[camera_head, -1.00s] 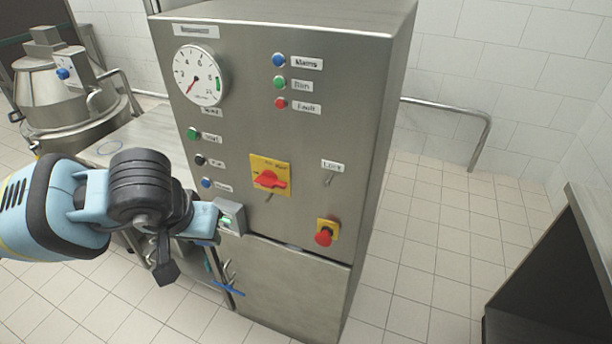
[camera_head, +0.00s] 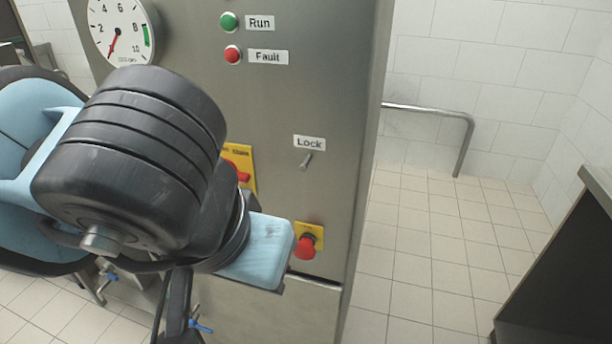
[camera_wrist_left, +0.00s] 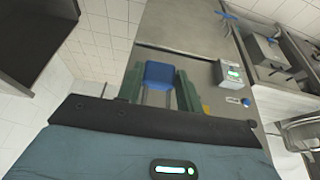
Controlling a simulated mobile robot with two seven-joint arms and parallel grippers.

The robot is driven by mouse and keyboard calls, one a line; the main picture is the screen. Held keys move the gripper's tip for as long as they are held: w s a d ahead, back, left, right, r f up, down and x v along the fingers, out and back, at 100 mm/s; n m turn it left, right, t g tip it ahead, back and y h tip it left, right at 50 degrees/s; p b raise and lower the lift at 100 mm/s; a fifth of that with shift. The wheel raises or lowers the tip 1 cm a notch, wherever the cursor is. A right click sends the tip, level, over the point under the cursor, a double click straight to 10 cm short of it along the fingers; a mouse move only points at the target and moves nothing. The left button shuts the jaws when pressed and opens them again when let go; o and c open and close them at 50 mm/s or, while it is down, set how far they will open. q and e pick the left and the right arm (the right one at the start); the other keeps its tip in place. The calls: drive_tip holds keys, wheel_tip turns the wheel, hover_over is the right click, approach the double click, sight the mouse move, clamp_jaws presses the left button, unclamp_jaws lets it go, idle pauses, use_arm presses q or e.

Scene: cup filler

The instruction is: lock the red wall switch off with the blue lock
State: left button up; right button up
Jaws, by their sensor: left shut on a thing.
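The red wall switch (camera_head: 243,175) sits on a yellow plate (camera_head: 249,160) on the steel cabinet front. My left wrist covers most of it in the head view, so its setting cannot be read. My left gripper (camera_wrist_left: 159,88) is shut on the blue lock (camera_wrist_left: 160,73), which shows between the green fingers in the left wrist view. The lock's grey shackle legs run from its blue body toward the hand. In the head view the fingers and lock are hidden behind my wrist. My right gripper is in neither view.
The cabinet also carries a small lever labelled Lock (camera_head: 307,160), a red push button (camera_head: 306,247) on yellow, a Fault lamp (camera_head: 232,54) and a gauge (camera_head: 118,30). A handrail (camera_head: 440,112) and open tiled floor lie to the right, beside a dark counter (camera_head: 570,260).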

use_arm(q)
drive_tip(key=shift+s+d+r, duration=0.1)
idle(0.3)
drive_tip(key=w+d, duration=0.2)
drive_tip(key=w, duration=0.5)
drive_tip(key=w+d+p, duration=0.1)
drive_tip(key=w+d, duration=0.1)
drive_tip(key=w, duration=0.4)
drive_tip(key=shift+w+d, duration=0.25)
drive_tip(key=shift+w, duration=0.1)
drive_tip(key=shift+w+d+p, duration=0.2)
drive_tip(key=shift+w+d, duration=0.05)
drive_tip(key=shift+w, duration=0.5)
drive_tip(key=shift+w+d+p, duration=0.15)
drive_tip(key=shift+w+d, duration=0.1)
drive_tip(key=shift+w, duration=0.5)
drive_tip(key=shift+w+f+p, duration=0.25)
drive_tip(key=shift+f+p, duration=0.05)
drive_tip(key=shift+f, duration=0.25)
drive_tip(key=shift+f, duration=0.25)
drive_tip(key=o, duration=1)
drive_tip(key=shift+o, duration=0.2)
